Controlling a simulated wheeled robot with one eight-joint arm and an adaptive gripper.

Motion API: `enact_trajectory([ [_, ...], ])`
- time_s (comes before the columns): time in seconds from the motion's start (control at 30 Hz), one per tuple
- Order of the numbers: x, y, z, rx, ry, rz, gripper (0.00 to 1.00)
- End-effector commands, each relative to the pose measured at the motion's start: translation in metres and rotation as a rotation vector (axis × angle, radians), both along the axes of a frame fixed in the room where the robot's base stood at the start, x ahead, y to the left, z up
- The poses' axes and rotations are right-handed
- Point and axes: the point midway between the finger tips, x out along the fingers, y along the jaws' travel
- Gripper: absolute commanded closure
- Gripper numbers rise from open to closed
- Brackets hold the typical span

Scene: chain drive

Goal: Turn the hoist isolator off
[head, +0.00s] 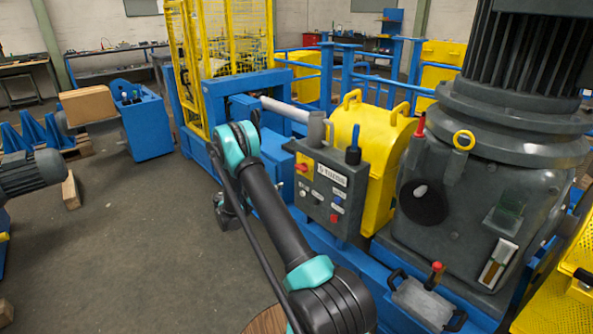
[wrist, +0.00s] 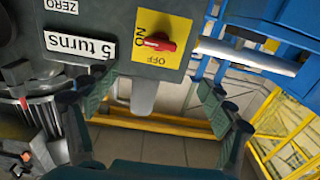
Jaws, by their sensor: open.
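The hoist isolator is a red rotary handle (wrist: 158,43) on a yellow plate (wrist: 177,28) marked ON and OFF, at the upper middle of the wrist view. The plate appears turned in that view, with the handle lying across it and its left end towards ON. In the head view, the red handle (head: 302,168) sits at the upper left of the grey control box (head: 350,178). My gripper (wrist: 153,84) is open and empty, its fingers apart below the isolator and not touching it. In the head view my arm largely hides the gripper.
The box also carries a "5 turns" label (wrist: 80,45), buttons, and a blue-topped lever (head: 353,150). A yellow guard (head: 372,135) stands behind it and a big grey motor unit (head: 465,210) to its right. Open floor (head: 130,240) lies to the left.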

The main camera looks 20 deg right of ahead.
Motion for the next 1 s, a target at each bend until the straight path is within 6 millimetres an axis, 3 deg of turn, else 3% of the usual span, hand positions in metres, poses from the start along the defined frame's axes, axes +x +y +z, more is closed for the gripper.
enact_trajectory([
  [0.6,0.040,-0.114,0.000,0.001,0.003,-0.002,0.17],
  [0.8,0.049,-0.137,0.000,0.001,0.003,0.000,0.17],
  [1.0,0.053,-0.145,0.000,0.001,0.003,0.000,0.17],
])
